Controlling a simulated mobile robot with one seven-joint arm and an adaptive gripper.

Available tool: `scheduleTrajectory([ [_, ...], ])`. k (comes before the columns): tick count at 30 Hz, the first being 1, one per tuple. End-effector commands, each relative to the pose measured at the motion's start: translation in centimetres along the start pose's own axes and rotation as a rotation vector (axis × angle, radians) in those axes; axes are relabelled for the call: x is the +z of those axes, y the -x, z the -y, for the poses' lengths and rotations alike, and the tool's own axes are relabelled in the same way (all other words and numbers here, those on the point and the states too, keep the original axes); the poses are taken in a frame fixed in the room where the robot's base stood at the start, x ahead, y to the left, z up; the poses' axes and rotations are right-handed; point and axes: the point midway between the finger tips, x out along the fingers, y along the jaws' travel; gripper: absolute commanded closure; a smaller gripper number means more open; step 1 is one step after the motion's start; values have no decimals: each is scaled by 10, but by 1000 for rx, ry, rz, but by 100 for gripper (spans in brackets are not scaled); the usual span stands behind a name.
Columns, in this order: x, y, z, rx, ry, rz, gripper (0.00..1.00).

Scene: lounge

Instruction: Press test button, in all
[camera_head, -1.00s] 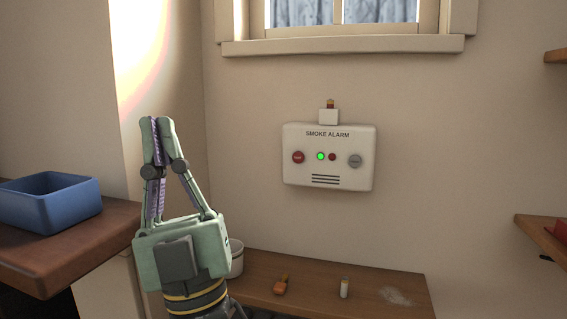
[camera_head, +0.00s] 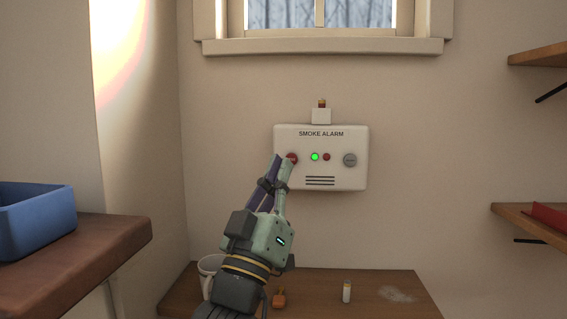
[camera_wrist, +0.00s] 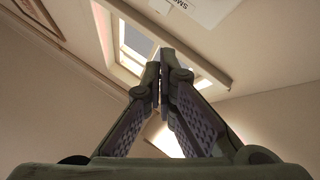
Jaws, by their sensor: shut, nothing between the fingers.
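The white smoke alarm (camera_head: 335,170) is fixed to the wall below the window. It has a red button (camera_head: 292,158) at its left, a lit green light (camera_head: 314,156), a small dark red light (camera_head: 326,157) and a grey round button (camera_head: 350,160) at its right. My gripper (camera_head: 281,160) is shut and empty. Its tips appear just in front of the red button and cover part of it; I cannot tell whether they touch. In the wrist view the shut fingertips (camera_wrist: 161,52) show, with a corner of the alarm (camera_wrist: 200,8) at the top edge.
A low wooden table (camera_head: 400,280) below holds a white mug (camera_head: 208,268), an orange object (camera_head: 279,299) and a small white cylinder (camera_head: 347,291). A blue bin (camera_head: 40,222) stands on a counter (camera_head: 100,240) at left. Shelves (camera_head: 540,220) jut out at right.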

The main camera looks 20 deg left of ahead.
Motion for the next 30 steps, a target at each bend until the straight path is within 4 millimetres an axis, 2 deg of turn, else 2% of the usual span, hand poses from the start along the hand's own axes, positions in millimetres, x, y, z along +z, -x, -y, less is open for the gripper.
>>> scheduleTrajectory([
  [11, 1, -3, 3, -2, -2, -1, 100],
  [30, 40, -56, 41, -1, -3, -2, 100],
])
